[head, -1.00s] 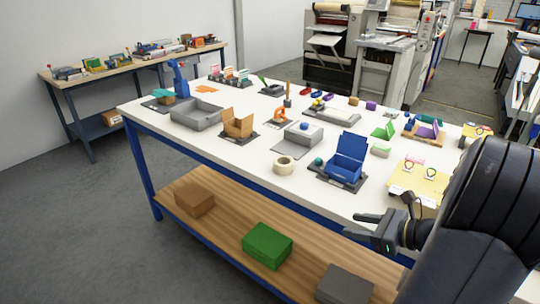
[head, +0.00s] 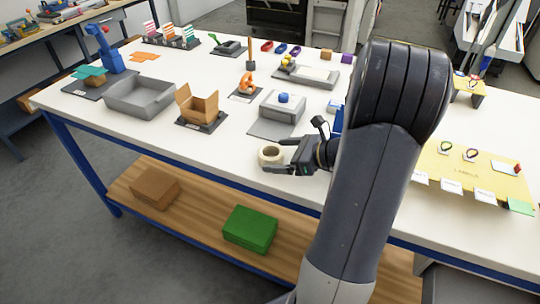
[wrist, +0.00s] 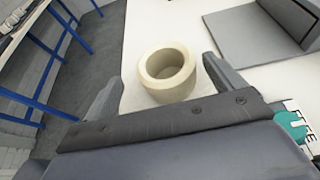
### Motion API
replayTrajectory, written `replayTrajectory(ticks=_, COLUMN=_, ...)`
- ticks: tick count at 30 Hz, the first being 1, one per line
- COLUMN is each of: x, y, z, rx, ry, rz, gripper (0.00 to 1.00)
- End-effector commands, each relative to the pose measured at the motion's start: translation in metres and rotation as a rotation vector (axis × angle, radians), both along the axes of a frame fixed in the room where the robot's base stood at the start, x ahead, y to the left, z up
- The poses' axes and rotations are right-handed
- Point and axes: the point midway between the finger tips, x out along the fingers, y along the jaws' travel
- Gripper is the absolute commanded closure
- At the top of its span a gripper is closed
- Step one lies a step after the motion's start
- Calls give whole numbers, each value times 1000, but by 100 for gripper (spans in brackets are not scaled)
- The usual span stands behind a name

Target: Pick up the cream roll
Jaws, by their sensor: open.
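The cream roll (head: 270,156) is a hollow ring standing on the white table (head: 218,151) near its front edge. In the wrist view the roll (wrist: 168,90) sits between and just ahead of the two fingers, its hole facing up. My gripper (head: 273,157) is open and empty, with its fingers reaching toward the roll from the right; it also shows in the wrist view (wrist: 160,85). I cannot tell whether a finger touches the roll.
A grey box with a flat flap (head: 283,109) stands just behind the roll. An open cardboard box (head: 198,106) and a grey tray (head: 140,97) stand to the left. A blue item (head: 336,118) is mostly hidden by my arm. Bare table lies left of the roll.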

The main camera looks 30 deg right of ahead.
Motion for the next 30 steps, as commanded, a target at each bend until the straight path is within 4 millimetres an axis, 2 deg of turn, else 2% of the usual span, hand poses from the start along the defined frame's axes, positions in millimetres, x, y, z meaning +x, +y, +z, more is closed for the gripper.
replayTrajectory(ticks=12, x=40, y=23, z=-17, rx=1, ry=1, rz=4, gripper=11)
replayTrajectory(ticks=21, x=44, y=25, z=-19, rx=-1, ry=-1, rz=0, gripper=11)
replayTrajectory(ticks=30, x=43, y=25, z=-19, rx=-1, ry=-1, rz=0, gripper=34)
